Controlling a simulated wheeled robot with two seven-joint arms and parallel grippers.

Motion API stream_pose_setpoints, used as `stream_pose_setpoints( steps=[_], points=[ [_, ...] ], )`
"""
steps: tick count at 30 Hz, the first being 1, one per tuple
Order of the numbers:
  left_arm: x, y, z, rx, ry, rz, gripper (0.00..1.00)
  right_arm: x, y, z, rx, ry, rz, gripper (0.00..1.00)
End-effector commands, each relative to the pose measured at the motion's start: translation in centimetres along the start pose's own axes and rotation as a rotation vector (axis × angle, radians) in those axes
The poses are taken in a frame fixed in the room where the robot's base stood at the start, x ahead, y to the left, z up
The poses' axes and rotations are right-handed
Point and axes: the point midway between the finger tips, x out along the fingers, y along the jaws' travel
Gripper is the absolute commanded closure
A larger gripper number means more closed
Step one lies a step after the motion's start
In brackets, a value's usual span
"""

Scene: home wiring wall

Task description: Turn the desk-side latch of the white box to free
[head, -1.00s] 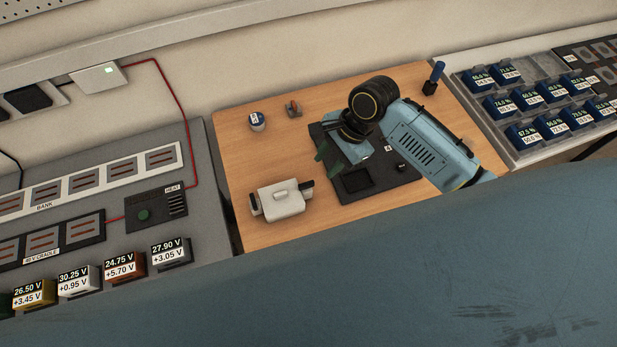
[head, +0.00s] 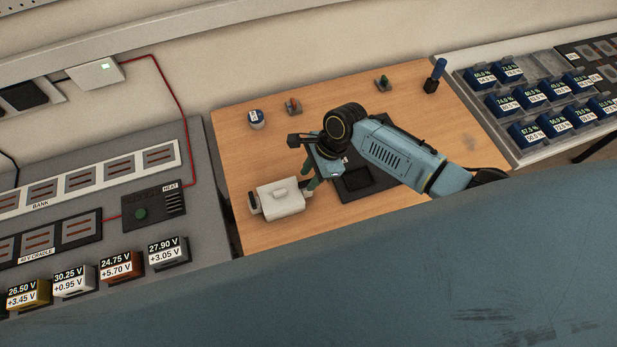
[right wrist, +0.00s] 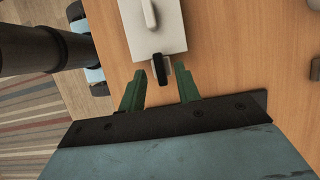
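The white box (head: 280,198) lies on the wooden desk, with a raised white handle on top. One dark latch (head: 253,204) shows at its left end. The latch at its right end is mostly hidden behind my right gripper (head: 309,182) in the head view. In the right wrist view the white box (right wrist: 158,38) is at the top, and this dark, rounded latch (right wrist: 159,70) sticks out from its near edge. My right gripper (right wrist: 160,72) is open, its green fingers on either side of the latch, with gaps visible. My left gripper is not in view.
A dark mat (head: 365,186) lies under my right arm.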

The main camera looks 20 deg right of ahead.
Motion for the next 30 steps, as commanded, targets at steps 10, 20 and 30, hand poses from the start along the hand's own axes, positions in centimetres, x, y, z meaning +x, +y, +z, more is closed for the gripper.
stream_pose_setpoints(
  steps=[10,20,30],
  points=[
    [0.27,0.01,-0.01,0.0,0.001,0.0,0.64,1.41,0.0,0.04,-0.001,0.0,-0.001,0.67],
    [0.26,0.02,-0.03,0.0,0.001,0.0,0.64,1.36,0.0,0.02,-0.001,0.0,0.0,0.95],
    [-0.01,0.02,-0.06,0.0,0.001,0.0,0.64,1.29,0.0,0.03,-0.011,0.0,0.005,1.0]
  ],
)
